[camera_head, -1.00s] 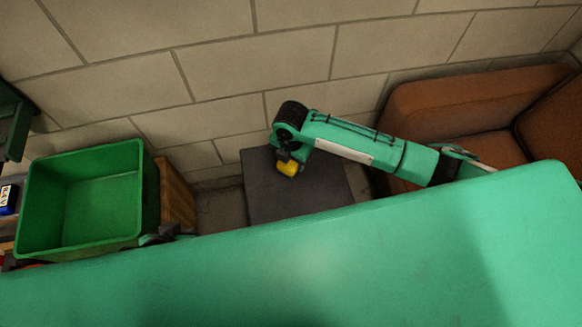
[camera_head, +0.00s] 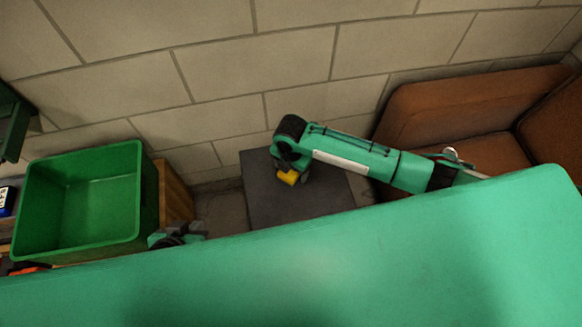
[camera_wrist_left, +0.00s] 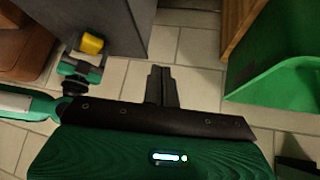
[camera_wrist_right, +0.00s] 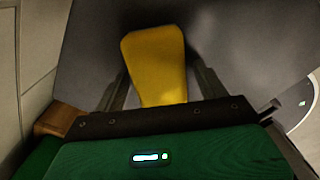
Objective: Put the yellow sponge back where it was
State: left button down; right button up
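The yellow sponge (camera_head: 288,178) is between the fingers of my right gripper (camera_head: 291,172), over the dark grey flat-topped block (camera_head: 257,207) by the wall. In the right wrist view the sponge (camera_wrist_right: 157,58) sits between the two fingertips (camera_wrist_right: 160,68), which look pressed to its sides. Its far end points at the grey surface; I cannot tell whether it touches it. The sponge also shows in the left wrist view (camera_wrist_left: 92,43). My left gripper (camera_wrist_left: 162,85) is shut and empty, between the block and the green bin; in the head view it is partly hidden behind the green surface.
A green open bin (camera_head: 128,243) stands at the left beside a wooden box (camera_head: 175,195). A brown sofa (camera_head: 440,105) is at the right. A brick wall (camera_head: 215,60) closes the back. A large green surface (camera_head: 300,280) fills the foreground.

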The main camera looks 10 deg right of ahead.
jog(key=shift+r, duration=0.25)
pick_arm(q)
jog(key=s+a+r+g+y+p, duration=0.1)
jog(key=s+a+g+p, duration=0.1)
jog(key=s+a+g, duration=0.1)
jog(key=shift+s+a+n+y+p, duration=0.3)
jog(key=shift+a+y+p, duration=0.1)
jog(key=shift+a, duration=0.45)
pick_arm(e)
notch_tip(320, 180, up, 12)
jog(key=shift+f, duration=0.15)
jog(key=s+a+r+m+t+y, duration=0.15)
jog(key=s+a+m+y, duration=0.25)
jog(key=s+m, duration=0.55)
pick_arm(q)
jog(key=shift+r, duration=0.1)
pick_arm(e)
jog(key=s+d+m+t+h, duration=0.1)
jog(key=s+d+m, duration=0.4)
jog(key=d+m, duration=0.3)
jog(key=s+d+r+m+t+h, duration=0.1)
jog(key=s+d+m+h, duration=0.1)
jog(key=s+d+m, duration=0.4)
jog(key=shift+d+m, duration=0.85)
